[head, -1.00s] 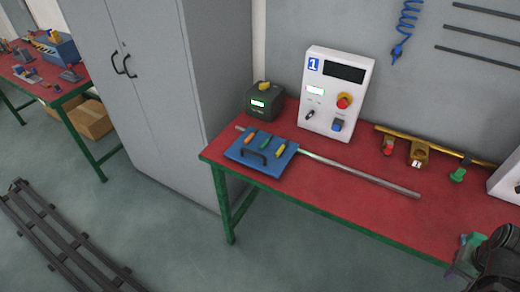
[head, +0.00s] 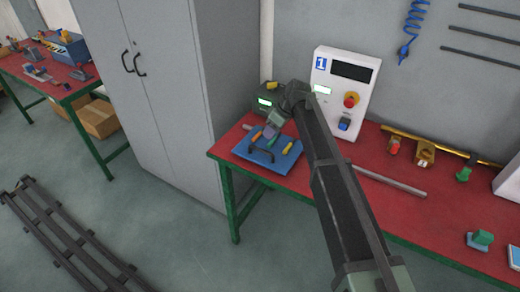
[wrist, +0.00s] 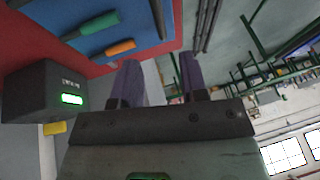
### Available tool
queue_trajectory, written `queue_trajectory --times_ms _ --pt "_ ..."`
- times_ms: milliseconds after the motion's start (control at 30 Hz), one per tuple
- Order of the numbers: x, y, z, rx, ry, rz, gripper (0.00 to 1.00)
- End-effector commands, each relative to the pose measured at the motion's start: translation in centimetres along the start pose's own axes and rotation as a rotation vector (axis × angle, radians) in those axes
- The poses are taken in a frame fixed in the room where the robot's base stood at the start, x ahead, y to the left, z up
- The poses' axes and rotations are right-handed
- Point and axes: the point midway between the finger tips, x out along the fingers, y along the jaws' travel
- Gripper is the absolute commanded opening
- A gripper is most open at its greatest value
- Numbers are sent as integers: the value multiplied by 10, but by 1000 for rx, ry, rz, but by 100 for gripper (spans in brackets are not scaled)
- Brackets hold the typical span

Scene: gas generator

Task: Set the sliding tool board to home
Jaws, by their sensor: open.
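The sliding tool board (head: 250,155) is a blue plate with a dark arched handle (head: 261,155) and small orange, green and yellow tools. It sits at the left end of a metal rail (head: 390,181) on the red bench. My gripper (head: 271,131) is above the board's back part, apart from the handle, and partly hides the tools. In the wrist view, its purple fingers (wrist: 160,80) are spread with nothing between them. The board (wrist: 85,42) shows there at the upper left, with its green tool (wrist: 98,23) and orange tool (wrist: 120,47).
A dark box with a green display (wrist: 45,92) stands close to my gripper, behind the board. A white control panel (head: 344,95) stands behind my arm. A grey cabinet (head: 170,90) is left of the bench (head: 455,218). The rail's right end lies over clear bench.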

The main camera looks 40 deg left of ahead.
Motion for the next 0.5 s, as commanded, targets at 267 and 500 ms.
queue_trajectory --times_ms 267,500 --pt "76 3 5 1 -1 0 40" --pt "90 1 2 3 -1 1 40"
